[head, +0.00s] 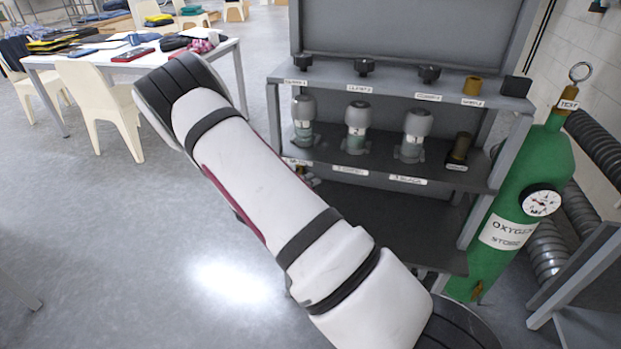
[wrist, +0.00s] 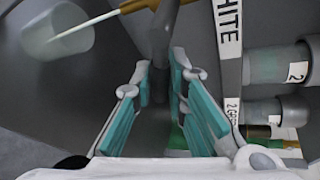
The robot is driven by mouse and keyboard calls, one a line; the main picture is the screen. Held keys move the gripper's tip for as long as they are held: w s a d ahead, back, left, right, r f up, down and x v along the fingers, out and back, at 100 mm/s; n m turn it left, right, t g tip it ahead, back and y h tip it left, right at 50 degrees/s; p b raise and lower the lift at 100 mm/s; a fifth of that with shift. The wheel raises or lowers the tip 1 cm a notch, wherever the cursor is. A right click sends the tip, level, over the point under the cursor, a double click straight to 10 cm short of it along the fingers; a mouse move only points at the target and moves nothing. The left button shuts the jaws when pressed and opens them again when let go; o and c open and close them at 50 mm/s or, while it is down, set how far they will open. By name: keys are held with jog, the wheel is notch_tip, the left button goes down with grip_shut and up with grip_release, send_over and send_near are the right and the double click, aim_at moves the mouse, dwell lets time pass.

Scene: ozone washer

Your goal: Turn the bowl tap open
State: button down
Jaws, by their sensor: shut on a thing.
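In the wrist view my gripper (wrist: 160,82) has its two teal-padded fingers on either side of a narrow dark grey upright piece, which I take to be the handle of the bowl tap (wrist: 158,50). The fingers are shut on it near their tips. Its body runs up out of the top of the picture, so I cannot tell how far it is turned. In the head view my gripper and the tap are hidden behind my arm and the rack.
A grey rack (head: 400,78) holds several capped jars and knobs. A green oxygen cylinder (head: 520,200) stands at its right.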

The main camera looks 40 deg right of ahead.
jog(key=shift+w+a+f+m+t+y+p, duration=0.15)
jog(key=shift+f+m+t+y+p, duration=0.2)
jog(key=shift+m+p, duration=0.25)
jog(key=shift+w+a+f+m+t+y+p, duration=0.1)
jog(key=shift+a+f+m+t+y+p, duration=0.1)
jog(key=shift+m+y+p, duration=0.35)
jog(key=shift+w+a+f+m+t+y+p, duration=0.35)
jog(key=shift+w+m+t+y+p, duration=0.25)
jog(key=shift+m+p, duration=0.5)
jog(key=shift+w+a+f+m+t+y+p, duration=0.3)
jog(key=shift+m+t+p, duration=0.4)
jog(key=shift+m+p, duration=0.35)
jog(key=shift+w+a+f+m+t+y+p, duration=0.25)
jog(key=shift+w+a+m+t+y+p, duration=0.25)
jog(key=shift+m+p, duration=0.55)
jog(key=shift+w+t, duration=0.1)
jog(key=shift+t, duration=0.15)
jog(key=c, duration=1.8)
grip_release()
jog(key=shift+c, duration=0.2)
jog(key=v, duration=1.2)
